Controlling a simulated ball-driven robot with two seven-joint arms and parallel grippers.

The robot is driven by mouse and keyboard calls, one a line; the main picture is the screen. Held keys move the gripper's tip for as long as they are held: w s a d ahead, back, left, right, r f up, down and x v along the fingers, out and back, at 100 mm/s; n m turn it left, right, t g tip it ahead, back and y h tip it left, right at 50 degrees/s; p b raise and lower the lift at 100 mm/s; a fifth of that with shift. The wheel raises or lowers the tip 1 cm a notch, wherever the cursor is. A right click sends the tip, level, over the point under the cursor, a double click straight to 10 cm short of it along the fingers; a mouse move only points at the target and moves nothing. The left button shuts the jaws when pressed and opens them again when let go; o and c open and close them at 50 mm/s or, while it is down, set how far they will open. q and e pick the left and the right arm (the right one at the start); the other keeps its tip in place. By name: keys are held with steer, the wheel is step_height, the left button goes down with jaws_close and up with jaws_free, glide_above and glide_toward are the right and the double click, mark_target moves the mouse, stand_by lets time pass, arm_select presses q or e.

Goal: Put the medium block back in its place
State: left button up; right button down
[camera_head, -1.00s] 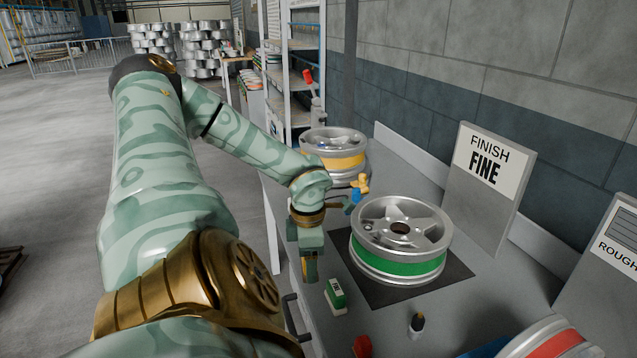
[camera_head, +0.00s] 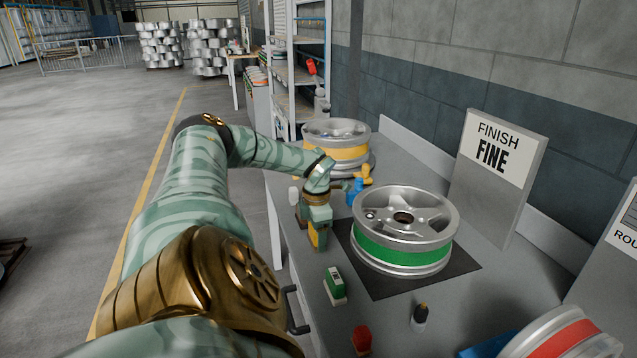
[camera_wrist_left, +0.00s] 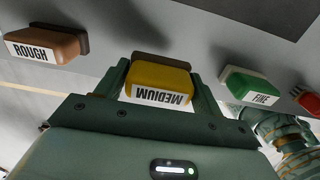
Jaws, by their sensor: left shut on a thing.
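The medium block (camera_wrist_left: 158,82) is yellow on a brown base, with a white MEDIUM label that reads upside down in the left wrist view. My left gripper (camera_wrist_left: 160,88) is shut on it, one finger on each side. In the head view the yellow block (camera_head: 318,238) shows below my left gripper (camera_head: 317,228), near the bench's left edge. Whether the block touches the bench top is unclear. The green FINE block (camera_head: 335,285) lies nearer on the bench. In the left wrist view the brown ROUGH block (camera_wrist_left: 45,46) lies left and the FINE block (camera_wrist_left: 250,86) right. My right gripper is out of view.
A green-banded wheel (camera_head: 404,230) sits on a dark mat (camera_head: 385,289) right of my gripper. A yellow-banded wheel (camera_head: 337,142) stands behind. A red object (camera_head: 362,339) and a dark-tipped bottle (camera_head: 419,318) stand in front. A FINISH FINE sign (camera_head: 494,172) stands right.

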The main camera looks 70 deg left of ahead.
arm_select(q)
step_height(320, 180, down, 3)
steer(key=shift+f+b, duration=0.1)
steer(key=shift+b, duration=0.5)
steer(key=shift+f, duration=0.1)
steer(key=shift+c, duration=0.4)
steer(key=o, duration=1)
steer(key=shift+c, duration=0.2)
